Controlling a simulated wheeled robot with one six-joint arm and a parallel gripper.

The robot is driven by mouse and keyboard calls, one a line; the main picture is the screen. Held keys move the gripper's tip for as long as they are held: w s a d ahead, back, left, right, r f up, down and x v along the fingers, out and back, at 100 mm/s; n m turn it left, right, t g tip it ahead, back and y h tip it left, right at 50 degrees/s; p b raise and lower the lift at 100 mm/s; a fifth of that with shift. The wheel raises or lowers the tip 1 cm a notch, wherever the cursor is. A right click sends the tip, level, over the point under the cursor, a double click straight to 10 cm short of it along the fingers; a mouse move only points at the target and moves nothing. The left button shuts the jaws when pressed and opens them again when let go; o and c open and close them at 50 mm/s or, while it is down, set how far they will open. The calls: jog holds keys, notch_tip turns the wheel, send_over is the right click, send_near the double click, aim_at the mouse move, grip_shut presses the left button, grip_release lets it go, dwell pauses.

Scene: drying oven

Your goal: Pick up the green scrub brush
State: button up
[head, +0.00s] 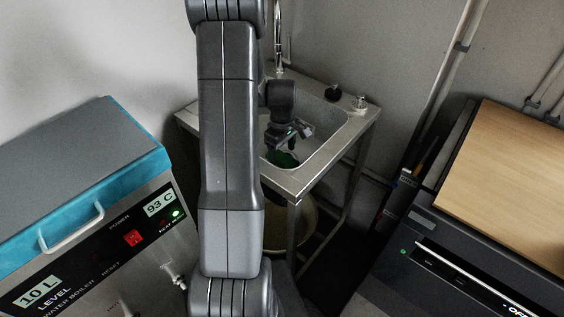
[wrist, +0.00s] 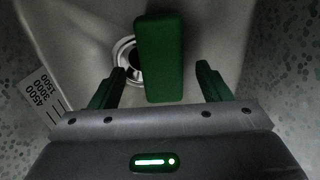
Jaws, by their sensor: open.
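The green scrub brush (wrist: 161,58) lies in the sink basin, partly over the round drain. It shows as a dark green block in the wrist view, and as a small green patch in the sink in the head view (head: 283,159). My gripper (wrist: 162,82) is open, with one finger on each side of the brush's near end. I see gaps between the brush and both fingers. In the head view my gripper (head: 290,142) is down in the basin over the brush, and my arm hides part of the sink.
The metal sink (head: 322,152) has a raised rim around the basin. The drain (wrist: 126,60) is left of the brush. A label with numbers (wrist: 42,96) shows at left. A water boiler (head: 90,215) stands left, and a dark machine with a wooden top (head: 510,170) right.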

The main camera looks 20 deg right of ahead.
aim_at(282, 157)
jog(key=shift+f, duration=1.55)
jog(key=c, duration=1.2)
notch_tip(282, 157, up, 10)
jog(key=shift+r+p, duration=0.1)
jog(key=shift+p, duration=0.35)
jog(key=o, duration=0.3)
jog(key=shift+c, duration=0.3)
